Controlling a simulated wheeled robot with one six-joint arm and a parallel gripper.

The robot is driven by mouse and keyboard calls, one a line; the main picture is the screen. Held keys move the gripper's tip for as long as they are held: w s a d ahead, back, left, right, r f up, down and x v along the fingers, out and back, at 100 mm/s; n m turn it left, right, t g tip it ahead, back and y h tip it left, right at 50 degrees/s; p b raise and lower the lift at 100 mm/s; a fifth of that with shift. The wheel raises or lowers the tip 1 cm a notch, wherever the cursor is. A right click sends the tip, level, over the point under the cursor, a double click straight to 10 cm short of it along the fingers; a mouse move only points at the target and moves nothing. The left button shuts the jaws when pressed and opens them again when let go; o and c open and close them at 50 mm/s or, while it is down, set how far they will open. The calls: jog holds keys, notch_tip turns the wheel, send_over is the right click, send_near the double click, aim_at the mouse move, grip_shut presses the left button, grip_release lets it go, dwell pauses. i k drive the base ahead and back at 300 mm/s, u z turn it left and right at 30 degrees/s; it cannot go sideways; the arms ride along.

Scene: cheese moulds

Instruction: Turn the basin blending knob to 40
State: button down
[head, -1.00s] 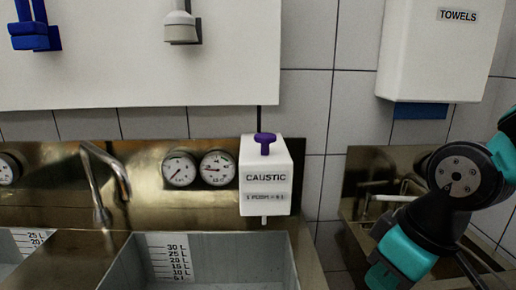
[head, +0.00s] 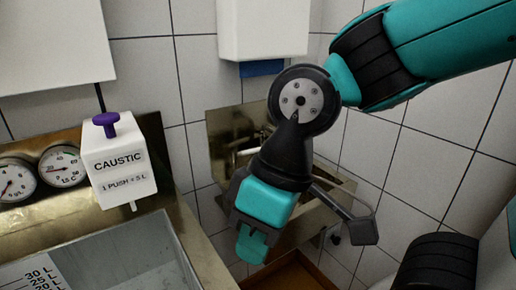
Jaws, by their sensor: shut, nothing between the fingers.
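My gripper (head: 253,243) hangs downward in the middle of the head view, with its teal fingers together and nothing between them. It is in front of a small metal wall basin (head: 335,192) and hides part of it. A small dark round part (head: 335,238) shows below the basin at its right; I cannot tell whether it is the blending knob. No scale with a 40 mark can be read there.
A dark paddle on a grey rod (head: 363,230) stands out right of my gripper. A white caustic dispenser (head: 120,168) with a purple button, two gauges (head: 62,166) and a grey sink (head: 135,258) are at left. A towel box (head: 262,28) hangs above.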

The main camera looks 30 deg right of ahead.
aim_at(336, 240)
jog(key=z, duration=0.55)
jog(key=k, duration=1.3)
jog(key=z, duration=0.85)
jog(key=i, duration=1.5)
jog(key=u, duration=0.95)
